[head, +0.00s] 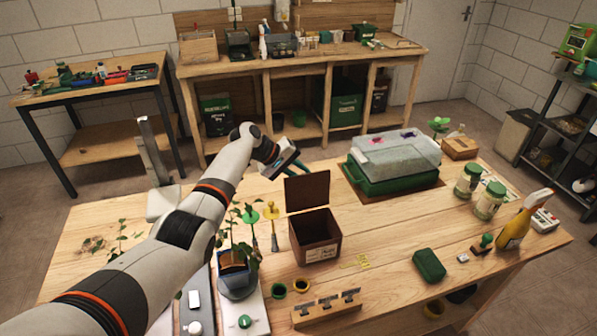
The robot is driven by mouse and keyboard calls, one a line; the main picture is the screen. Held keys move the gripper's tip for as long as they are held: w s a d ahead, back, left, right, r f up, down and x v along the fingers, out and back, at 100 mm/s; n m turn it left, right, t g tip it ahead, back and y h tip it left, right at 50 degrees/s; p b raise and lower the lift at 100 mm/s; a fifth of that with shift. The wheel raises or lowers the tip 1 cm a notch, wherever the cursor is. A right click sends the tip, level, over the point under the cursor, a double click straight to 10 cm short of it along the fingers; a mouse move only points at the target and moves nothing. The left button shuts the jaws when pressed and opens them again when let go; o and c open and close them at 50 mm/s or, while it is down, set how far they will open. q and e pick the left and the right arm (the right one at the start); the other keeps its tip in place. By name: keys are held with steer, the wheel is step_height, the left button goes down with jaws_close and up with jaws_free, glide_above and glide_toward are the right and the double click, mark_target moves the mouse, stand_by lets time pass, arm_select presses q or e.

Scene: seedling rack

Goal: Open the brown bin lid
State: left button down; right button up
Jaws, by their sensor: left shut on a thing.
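The brown bin (316,240) stands on the wooden table, with a pale label on its front. Its brown lid (307,191) stands raised, close to upright, at the bin's back edge, and the dark opening of the bin shows. My left arm reaches in from the lower left. My left gripper (297,168) is at the lid's top edge and is shut on the lid; the exact contact of the fingertips is hard to make out. My right gripper is not in view.
A green tray with a clear cover (394,163) stands behind right of the bin. A potted plant (237,270) stands at the left, partly behind my arm. Small pots (301,285) and a wooden stamp rack (326,307) lie in front. Glass jars (489,201) stand at right.

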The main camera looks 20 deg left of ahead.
arm_select(q)
steer(key=c, duration=1.2)
jaws_free()
steer(key=shift+w+a+f, duration=0.1)
steer(key=shift+w, duration=0.05)
steer(key=shift+c, duration=0.2)
steer(key=b+v, duration=0.1)
steer(key=v, duration=1.1)
